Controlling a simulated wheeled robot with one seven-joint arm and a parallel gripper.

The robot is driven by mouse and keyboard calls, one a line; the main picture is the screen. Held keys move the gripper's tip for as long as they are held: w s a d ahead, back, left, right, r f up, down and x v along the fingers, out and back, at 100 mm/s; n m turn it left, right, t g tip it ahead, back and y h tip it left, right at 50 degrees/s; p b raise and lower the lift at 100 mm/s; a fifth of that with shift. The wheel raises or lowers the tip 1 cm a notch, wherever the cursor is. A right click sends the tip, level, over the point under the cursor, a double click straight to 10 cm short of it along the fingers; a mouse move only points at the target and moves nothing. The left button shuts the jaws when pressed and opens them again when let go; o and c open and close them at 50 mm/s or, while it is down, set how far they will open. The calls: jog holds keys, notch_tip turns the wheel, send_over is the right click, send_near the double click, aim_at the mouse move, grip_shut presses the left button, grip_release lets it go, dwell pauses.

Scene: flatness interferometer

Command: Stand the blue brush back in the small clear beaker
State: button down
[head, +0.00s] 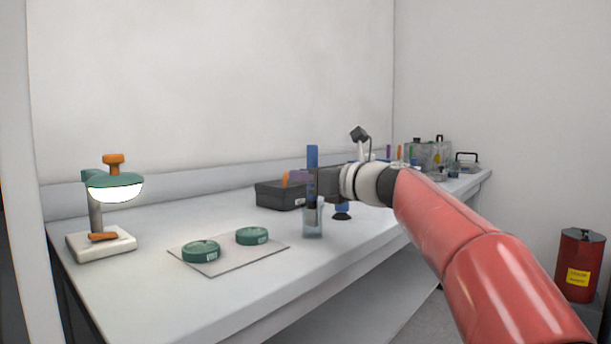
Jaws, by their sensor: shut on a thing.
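The blue brush (312,157) stands upright in my gripper (311,182), its handle rising above the fingers. My gripper reaches in from the right and is shut on the brush. The small clear beaker (313,228) stands upright on the bench directly below the gripper. The brush's lower part lines up with the beaker's mouth. From this single view I cannot tell for sure how deep it sits inside, or whether it touches the bottom.
A blue item with a dark round base (341,216) stands just right of the beaker. A dark box (277,196) lies behind. Two green round cases (201,251) rest on a thin plate (212,272) to the left, beyond them a lamp-like instrument (113,188). The bench front (270,300) is clear.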

jog(key=shift+f+b, duration=0.5)
jog(key=shift+f, duration=0.15)
jog(key=c, duration=1.3)
grip_release()
jog(key=v, duration=0.8)
jog(key=shift+a, duration=0.1)
